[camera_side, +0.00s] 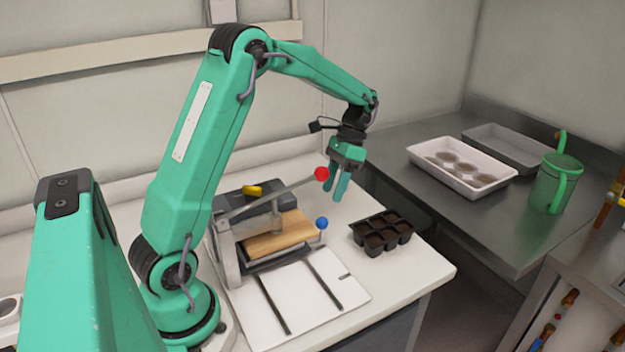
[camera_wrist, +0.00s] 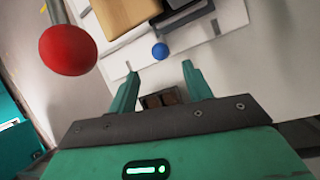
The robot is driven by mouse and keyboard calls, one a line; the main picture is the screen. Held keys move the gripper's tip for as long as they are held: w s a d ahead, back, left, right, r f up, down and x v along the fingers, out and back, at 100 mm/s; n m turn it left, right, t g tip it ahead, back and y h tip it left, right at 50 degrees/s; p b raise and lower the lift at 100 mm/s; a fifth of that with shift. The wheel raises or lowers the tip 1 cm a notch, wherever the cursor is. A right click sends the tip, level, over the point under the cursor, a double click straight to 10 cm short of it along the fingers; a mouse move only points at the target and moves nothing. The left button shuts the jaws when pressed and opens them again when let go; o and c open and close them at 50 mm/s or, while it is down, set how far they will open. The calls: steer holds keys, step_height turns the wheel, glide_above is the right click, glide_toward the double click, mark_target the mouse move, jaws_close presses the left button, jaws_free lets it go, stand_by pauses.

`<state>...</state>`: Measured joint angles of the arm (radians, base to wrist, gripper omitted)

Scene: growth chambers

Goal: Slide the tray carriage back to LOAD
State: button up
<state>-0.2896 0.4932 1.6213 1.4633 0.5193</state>
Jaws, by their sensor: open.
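The press station has a white base (camera_side: 314,292) with two dark rails, bare at the front. The tray carriage seems to be at the back of the rails, under the tan block (camera_side: 277,234), mostly hidden. A blue knob (camera_side: 321,222) stands at its right front corner. It also shows in the wrist view (camera_wrist: 160,50), just beyond my fingertips. A lever with a red knob (camera_side: 321,174) slopes up to the right; the red knob is large at left in the wrist view (camera_wrist: 68,50). My gripper (camera_side: 337,192) is open and empty, pointing down, above the blue knob and apart from it.
A black cell tray (camera_side: 381,234) with soil sits right of the station. A white tray (camera_side: 461,168), a grey tray (camera_side: 510,147) and a green jug (camera_side: 553,184) stand on the metal bench. The red knob and lever are close beside my gripper.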

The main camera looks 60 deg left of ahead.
stand_by(0.3)
steer(key=m, duration=3.6)
steer(key=shift+d, duration=0.1)
steer(key=shift+f, duration=0.2)
steer(key=shift+x, duration=3.8)
